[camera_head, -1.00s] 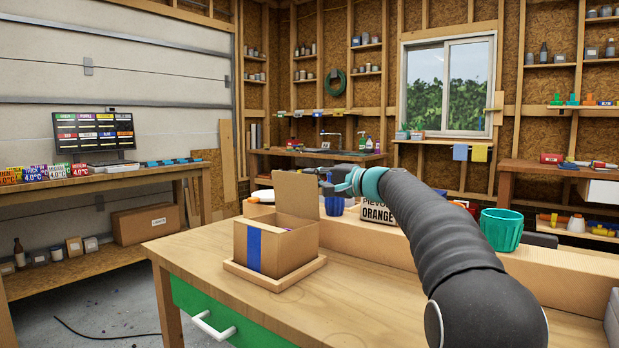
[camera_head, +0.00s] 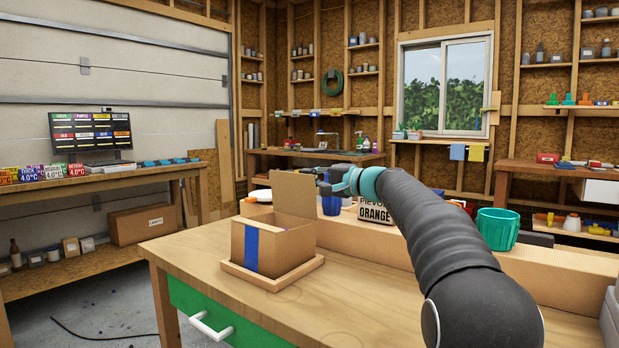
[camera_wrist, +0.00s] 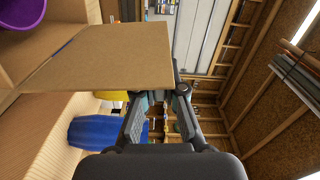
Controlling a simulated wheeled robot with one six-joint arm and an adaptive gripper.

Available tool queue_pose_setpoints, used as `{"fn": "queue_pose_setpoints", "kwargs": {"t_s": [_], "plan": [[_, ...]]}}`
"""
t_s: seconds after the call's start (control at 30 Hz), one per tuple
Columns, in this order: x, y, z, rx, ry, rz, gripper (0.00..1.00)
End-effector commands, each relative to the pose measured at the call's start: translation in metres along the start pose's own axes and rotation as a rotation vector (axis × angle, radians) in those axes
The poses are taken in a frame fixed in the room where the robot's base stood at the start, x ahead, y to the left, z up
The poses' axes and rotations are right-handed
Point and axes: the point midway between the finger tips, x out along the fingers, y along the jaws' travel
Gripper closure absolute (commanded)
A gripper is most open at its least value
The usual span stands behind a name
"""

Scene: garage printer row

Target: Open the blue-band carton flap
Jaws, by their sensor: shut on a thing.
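The blue-band carton (camera_head: 262,244) stands on a wooden tray (camera_head: 248,278) on the workbench, with a blue stripe down its front. Its flap (camera_head: 294,194) stands raised, close to upright, at the far right side of the box. In the wrist view the flap (camera_wrist: 105,58) fills the upper left. There my gripper (camera_wrist: 158,98) is shut on the flap's edge, and the fingertips are partly covered by the cardboard.
The wrist view also shows a blue container (camera_wrist: 92,131) and a purple round thing (camera_wrist: 20,12). The bench top in front is clear.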

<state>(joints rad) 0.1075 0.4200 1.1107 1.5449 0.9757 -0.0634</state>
Motion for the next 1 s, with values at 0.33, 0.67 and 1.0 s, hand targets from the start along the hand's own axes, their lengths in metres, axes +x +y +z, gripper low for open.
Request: {"fn": "queue_pose_setpoints", "kwargs": {"t_s": [0.33, 0.67, 1.0], "plan": [[0.001, 0.004, -0.001, 0.002, 0.000, 0.005, 0.71], [0.000, 0.002, 0.000, 0.001, -0.001, 0.002, 0.65], [-0.044, 0.001, -0.001, 0.000, 0.004, 0.002, 0.65]]}}
